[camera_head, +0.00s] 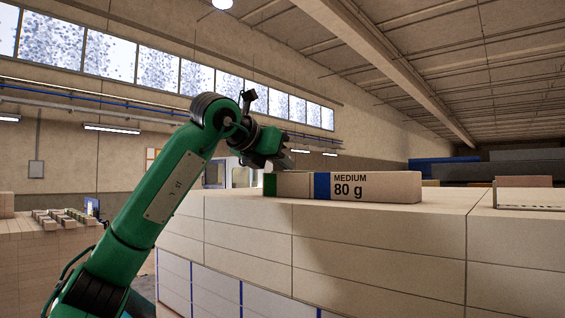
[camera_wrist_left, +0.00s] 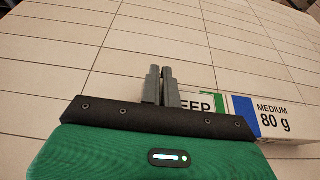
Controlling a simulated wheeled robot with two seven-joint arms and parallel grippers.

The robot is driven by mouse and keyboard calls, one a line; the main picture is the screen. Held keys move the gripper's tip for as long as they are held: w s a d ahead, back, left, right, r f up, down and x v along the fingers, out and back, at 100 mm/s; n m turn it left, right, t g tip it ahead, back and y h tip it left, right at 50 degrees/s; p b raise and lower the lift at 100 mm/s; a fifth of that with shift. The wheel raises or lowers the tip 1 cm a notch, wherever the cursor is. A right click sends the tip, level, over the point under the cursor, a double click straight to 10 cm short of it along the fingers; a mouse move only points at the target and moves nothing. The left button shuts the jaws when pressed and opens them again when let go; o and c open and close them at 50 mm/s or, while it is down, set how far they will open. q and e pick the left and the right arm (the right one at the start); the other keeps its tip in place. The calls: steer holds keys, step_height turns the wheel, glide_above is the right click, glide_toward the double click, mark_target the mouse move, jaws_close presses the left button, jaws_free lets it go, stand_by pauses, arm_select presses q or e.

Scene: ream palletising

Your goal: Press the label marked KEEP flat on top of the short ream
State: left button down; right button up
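A short ream (camera_head: 295,185) with a green band at its left end lies on top of the large stack in the head view. A white label (camera_wrist_left: 204,104) shows the letters "EEP" in the wrist view, its left part hidden behind my gripper. I cannot tell whether it lies fully flat. My left gripper (camera_head: 290,161) is just above the left end of the short ream. In the wrist view its fingers (camera_wrist_left: 161,73) are close together beside the label, with nothing visible between them. My right gripper is not in view.
A ream marked "MEDIUM 80 g" (camera_head: 375,187) with a blue band stands against the right of the short ream. The stack (camera_head: 245,209) has a bare top to the left. Another pale block (camera_head: 530,195) lies at the far right. A lower stack (camera_head: 40,255) stands at the left.

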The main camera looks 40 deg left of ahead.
arm_select(q)
steer(key=shift+f, duration=0.1)
stand_by(0.3)
steer(key=c, duration=1.6)
jaws_free()
steer(key=shift+s, duration=0.1)
steer(key=shift+s+b, duration=0.3)
steer(key=shift+s, duration=0.05)
steer(key=shift+r+b+v, duration=0.1)
steer(key=shift+b+v, duration=0.75)
steer(key=shift+v, duration=2.4)
steer(key=shift+r+b+v, duration=0.15)
steer(key=shift+b+v, duration=0.65)
steer(key=shift+v, duration=2.5)
steer(key=shift+w+f, duration=0.1)
steer(key=shift+w, duration=0.05)
